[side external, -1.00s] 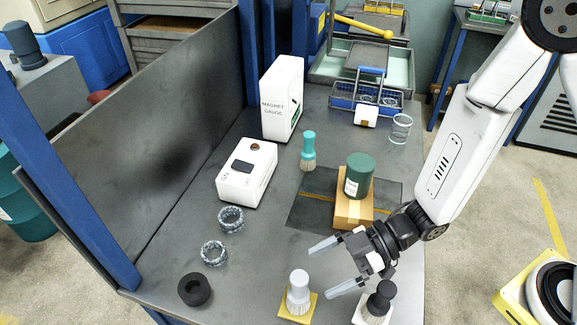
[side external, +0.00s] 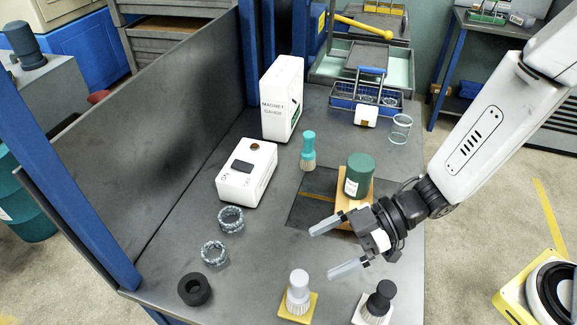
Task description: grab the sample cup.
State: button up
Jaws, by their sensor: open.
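A clear, open-topped cup (side external: 400,128), which looks like the sample cup, stands upright at the back right of the bench. It is beside the blue wire basket and apart from my gripper. My gripper (side external: 324,251) is open and empty over the front middle of the bench, its two pale fingers pointing left in the picture. It is well in front of the clear cup.
A white brush (side external: 298,293) and a black brush (side external: 378,300) stand in front. Two grey rings (side external: 231,219) and a black ring (side external: 195,289) lie left. A white meter box (side external: 247,172), magnet gauge box (side external: 283,98), teal brush (side external: 308,152) and blue basket (side external: 366,97) stand farther back.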

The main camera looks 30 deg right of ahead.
jog(key=w+d+m+t+h, duration=0.3)
jog(key=w+d+m+t, duration=0.3)
jog(key=w+d, duration=1.5)
jog(key=w+d+m+t+h, duration=0.25)
jog(key=d+m+h, duration=0.25)
jog(key=d, duration=2.4)
send_near(403, 121)
jog(key=a, duration=0.3)
jog(key=shift+w+d+f+t, duration=0.1)
jog(key=shift+t, duration=0.35)
jog(key=shift+x, duration=3.9)
